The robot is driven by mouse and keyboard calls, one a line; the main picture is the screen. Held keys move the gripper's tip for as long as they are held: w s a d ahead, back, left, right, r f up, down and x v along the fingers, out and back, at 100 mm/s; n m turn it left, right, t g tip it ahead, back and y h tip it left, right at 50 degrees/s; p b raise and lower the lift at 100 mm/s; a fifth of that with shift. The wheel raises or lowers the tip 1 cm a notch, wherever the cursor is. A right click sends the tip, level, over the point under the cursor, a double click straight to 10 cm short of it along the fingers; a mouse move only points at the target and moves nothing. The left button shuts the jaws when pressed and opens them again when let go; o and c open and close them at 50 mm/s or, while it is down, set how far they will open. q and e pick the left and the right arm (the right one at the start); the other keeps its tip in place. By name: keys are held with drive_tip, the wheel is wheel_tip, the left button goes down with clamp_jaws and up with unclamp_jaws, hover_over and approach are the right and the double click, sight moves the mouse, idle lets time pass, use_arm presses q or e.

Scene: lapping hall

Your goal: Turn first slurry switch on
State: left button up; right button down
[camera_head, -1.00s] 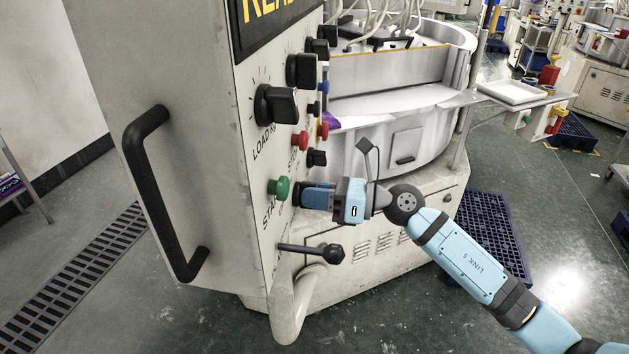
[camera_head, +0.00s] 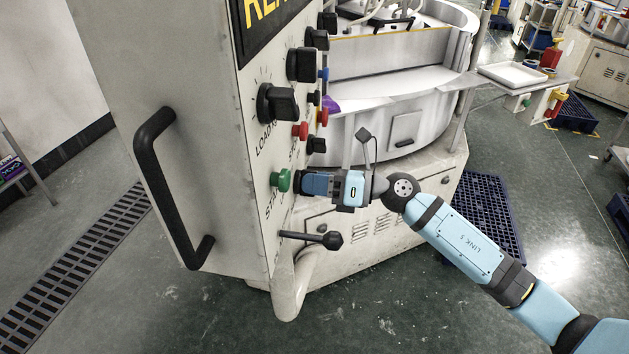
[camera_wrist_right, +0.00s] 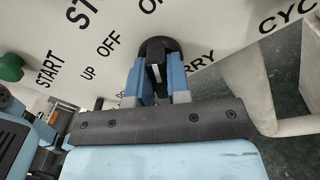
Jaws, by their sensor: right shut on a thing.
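The slurry switch is a round black knob (camera_wrist_right: 158,46) with a raised grip and a pale mark, on the pale machine panel. In the right wrist view, "ON" is printed above it and "OFF" to its upper left; part of a word ending in "RRY" is at its right. My right gripper (camera_wrist_right: 157,72) has its two blue fingers closed on the knob's grip, one on each side. In the head view my right gripper (camera_head: 308,184) is against the panel, just right of the green button, and mostly hides the knob. I cannot tell its exact setting.
The panel carries a green button (camera_head: 281,180), a red button (camera_head: 300,131), several black knobs such as the load knob (camera_head: 277,103), and a black-balled lever (camera_head: 331,240) just below my gripper. A black door handle (camera_head: 150,185) stands out at left.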

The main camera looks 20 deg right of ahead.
drive_tip(key=c, duration=1.1)
unclamp_jaws()
drive_tip(key=b+v, duration=0.4)
drive_tip(key=v, duration=1)
drive_tip(key=shift+a+f, duration=0.1)
